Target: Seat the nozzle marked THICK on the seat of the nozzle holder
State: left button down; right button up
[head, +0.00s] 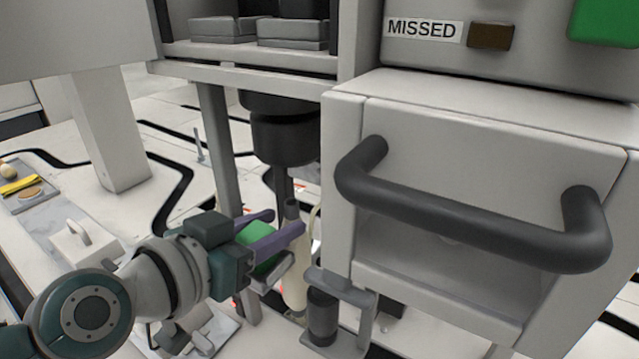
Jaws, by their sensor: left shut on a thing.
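My left gripper (286,222) has purple fingers and reaches in below the dark cylinder of the machine. It is shut on a green piece (262,234), which is partly hidden by the fingers. I cannot read the marking THICK on it or anywhere else. A cream upright body with a dark top (295,285) stands right at the fingertips; I cannot tell whether they touch. A dark short cylinder on a grey bracket (322,318) is just right of it. I cannot tell which part is the nozzle holder, and no seat is clearly visible. My right gripper is out of view.
A grey box with a thick dark handle (470,215) fills the right, close beside the left gripper. A dark cylinder (285,135) hangs above it, with a grey post (215,130) to its left. A MISSED label (424,30) is above.

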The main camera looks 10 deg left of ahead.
pick_arm(q)
jog(key=shift+c, duration=1.7)
grip_release()
jog(key=shift+s, duration=0.1)
